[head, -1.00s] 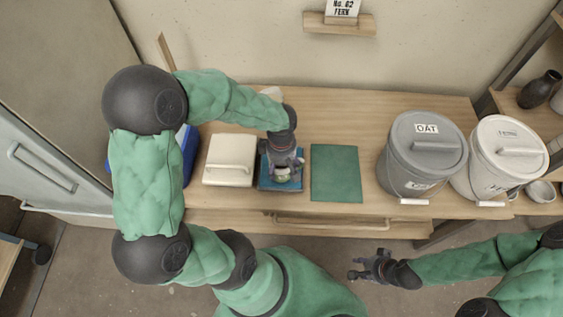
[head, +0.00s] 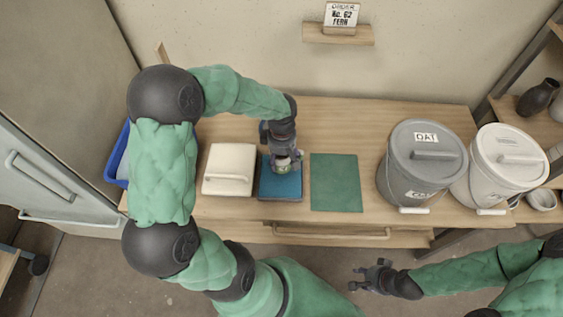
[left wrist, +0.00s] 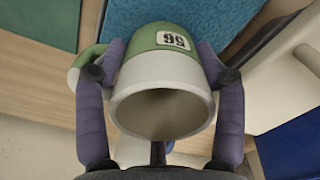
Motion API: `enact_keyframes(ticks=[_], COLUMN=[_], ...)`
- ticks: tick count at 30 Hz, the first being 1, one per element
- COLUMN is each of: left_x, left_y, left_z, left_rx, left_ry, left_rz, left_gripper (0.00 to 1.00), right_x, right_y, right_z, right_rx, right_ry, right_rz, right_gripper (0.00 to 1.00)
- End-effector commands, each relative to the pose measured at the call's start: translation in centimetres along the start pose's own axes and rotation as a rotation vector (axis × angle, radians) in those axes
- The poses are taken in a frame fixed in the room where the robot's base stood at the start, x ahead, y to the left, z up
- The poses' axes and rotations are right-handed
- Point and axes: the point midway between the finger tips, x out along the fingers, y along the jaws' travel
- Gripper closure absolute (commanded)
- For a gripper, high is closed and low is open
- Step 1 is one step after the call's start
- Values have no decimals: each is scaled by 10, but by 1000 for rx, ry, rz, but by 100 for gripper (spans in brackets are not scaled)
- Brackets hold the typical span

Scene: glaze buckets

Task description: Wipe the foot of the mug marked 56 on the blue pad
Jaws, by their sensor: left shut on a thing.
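My left gripper (head: 284,158) is shut on the mug (head: 284,167), with one finger on each side in the left wrist view (left wrist: 161,75). The mug is green with a white rim band and a label reading 56, upside down in that view. Its open mouth faces the wrist camera, so its foot points away toward the blue pad (head: 279,188) and is hidden. The mug is over the back part of the pad; I cannot tell whether it touches. My right gripper (head: 368,274) is open and empty in front of the table.
A cream lidded box (head: 228,160) stands left of the pad and a flat green mat (head: 335,183) lies right of it. A grey OAT bucket (head: 418,165) and a white bucket (head: 503,165) stand further right. A blue bin (head: 121,160) is at the left.

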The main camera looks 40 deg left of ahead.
Motion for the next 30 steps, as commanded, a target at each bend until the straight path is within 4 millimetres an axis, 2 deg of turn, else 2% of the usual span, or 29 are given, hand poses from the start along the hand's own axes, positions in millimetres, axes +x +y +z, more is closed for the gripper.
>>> enact_keyframes(ticks=[8,30], left_x=[-1,0], left_y=[1,-40], left_z=[-1,28], left_rx=[1,1], left_ry=[1,1], left_rz=[2,2], left_gripper=[76,76], right_x=[0,5], right_y=[0,2], right_z=[0,0], right_rx=[0,0], right_ry=[0,0], right_rz=[0,0], right_gripper=[65,65])
